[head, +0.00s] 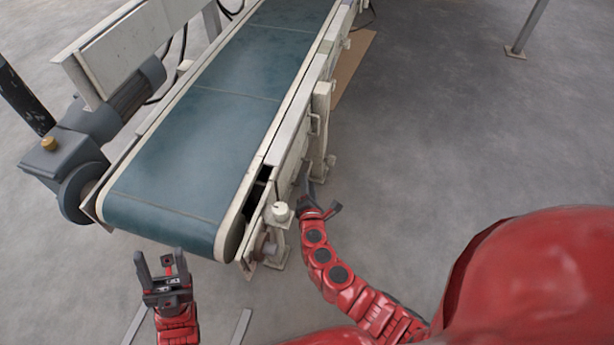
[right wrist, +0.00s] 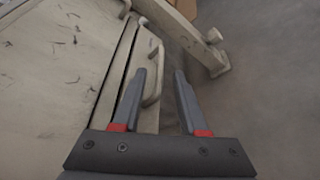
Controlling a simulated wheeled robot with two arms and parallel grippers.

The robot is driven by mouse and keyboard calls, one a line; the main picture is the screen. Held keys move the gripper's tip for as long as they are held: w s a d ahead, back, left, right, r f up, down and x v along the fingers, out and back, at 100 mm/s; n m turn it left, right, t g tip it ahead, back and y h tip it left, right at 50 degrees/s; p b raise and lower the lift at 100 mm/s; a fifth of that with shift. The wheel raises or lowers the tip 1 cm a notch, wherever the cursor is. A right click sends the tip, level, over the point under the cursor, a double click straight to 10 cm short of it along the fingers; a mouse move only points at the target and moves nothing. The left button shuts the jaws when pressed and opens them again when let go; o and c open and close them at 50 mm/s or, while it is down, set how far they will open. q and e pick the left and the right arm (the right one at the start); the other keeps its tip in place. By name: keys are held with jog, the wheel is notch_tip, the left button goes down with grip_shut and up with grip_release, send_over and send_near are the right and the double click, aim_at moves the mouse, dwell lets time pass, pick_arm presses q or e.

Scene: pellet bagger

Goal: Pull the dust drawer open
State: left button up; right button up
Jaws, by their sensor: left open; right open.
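The right wrist view shows a pale bow handle (right wrist: 158,66) on a narrow cream panel (right wrist: 141,48) in the machine's side, which looks like the dust drawer's front. I cannot tell whether it stands out from the frame. My right gripper (right wrist: 160,74) is open, its fingers pointing at the handle. The handle lies between the fingers in the picture, closer to the left one; contact cannot be told. In the head view my right gripper (head: 322,196) is beside the conveyor's right side, near its front end. My left gripper (head: 160,256) is open and empty in front of the belt.
The green conveyor belt (head: 210,100) fills the middle left. A grey motor (head: 75,145) sits at its left. A cream leg (head: 320,130) and a round knob (head: 281,211) stand near my right gripper. Floor at right is clear.

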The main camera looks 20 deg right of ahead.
aim_at(308, 173)
jog(key=b+x, duration=0.1)
jog(key=x, duration=0.4)
jog(key=shift+w, duration=0.1)
grip_shut()
dwell(1.3)
